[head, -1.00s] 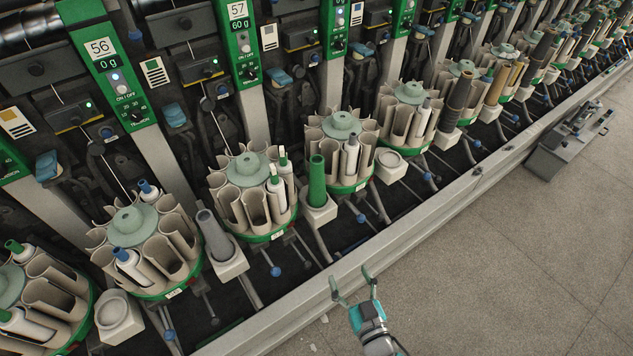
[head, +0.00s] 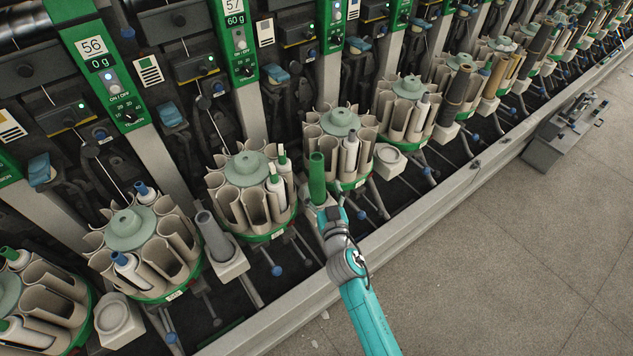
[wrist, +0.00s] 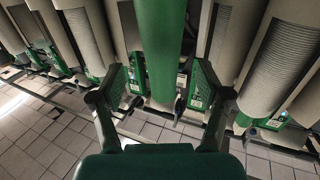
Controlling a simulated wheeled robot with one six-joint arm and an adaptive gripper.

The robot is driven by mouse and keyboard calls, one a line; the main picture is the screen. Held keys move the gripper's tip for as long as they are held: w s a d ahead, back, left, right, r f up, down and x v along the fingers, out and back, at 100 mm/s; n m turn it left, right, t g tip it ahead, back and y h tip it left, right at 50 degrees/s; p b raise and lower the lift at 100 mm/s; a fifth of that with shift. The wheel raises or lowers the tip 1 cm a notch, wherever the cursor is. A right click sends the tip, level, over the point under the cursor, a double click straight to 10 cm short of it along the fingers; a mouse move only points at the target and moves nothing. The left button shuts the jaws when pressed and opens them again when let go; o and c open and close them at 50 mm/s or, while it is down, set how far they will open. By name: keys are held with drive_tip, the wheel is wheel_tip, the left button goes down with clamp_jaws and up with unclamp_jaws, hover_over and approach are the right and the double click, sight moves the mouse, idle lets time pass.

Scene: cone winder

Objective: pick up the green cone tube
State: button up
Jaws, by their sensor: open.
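In the wrist view the green tube (wrist: 160,50) runs down the middle of the picture. My gripper (head: 327,207) is at the tube's lower part, on its front side. In the wrist view my gripper (wrist: 160,88) is open, with one finger on each side of the tube. A gap shows between each finger and the tube. The gripper hides part of the holder in the head view.
A grey cone tube (head: 214,236) stands on a holder to the left. An empty holder (head: 389,161) is to the right. Round creels with white bobbins (head: 275,187) stand close behind the green tube. A long metal rail (head: 420,210) runs along the machine's front, with open floor beyond.

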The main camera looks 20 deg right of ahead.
sight(318, 181)
drive_tip(key=shift+w+d, duration=0.1)
drive_tip(key=shift+w, duration=2.95)
drive_tip(key=c, duration=1.2)
